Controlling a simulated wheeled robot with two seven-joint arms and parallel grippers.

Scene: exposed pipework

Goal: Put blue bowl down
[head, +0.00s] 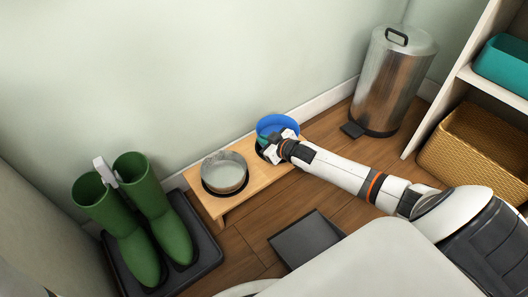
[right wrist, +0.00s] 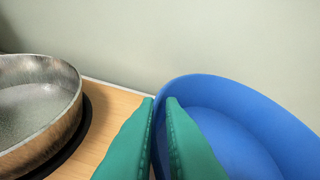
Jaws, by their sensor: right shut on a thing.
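The blue bowl (head: 277,122) is at the right end of a low wooden stand (head: 205,199), by the wall. My right gripper (head: 268,146) is shut on its near-left rim. In the right wrist view the blue bowl (right wrist: 235,115) fills the right side, its rim between the two green fingers (right wrist: 160,99). A dark ring shows on the stand just below the bowl in the head view. I cannot tell whether the bowl touches the stand.
A metal bowl (head: 225,173) sits in the stand's left opening. Green boots (head: 148,207) stand on a dark tray (head: 206,236) at left. A metal pedal bin (head: 395,85) stands right of the stand, and a shelf with a wicker basket (head: 475,147) is farther right. A dark flat pan (head: 306,240) lies on the floor.

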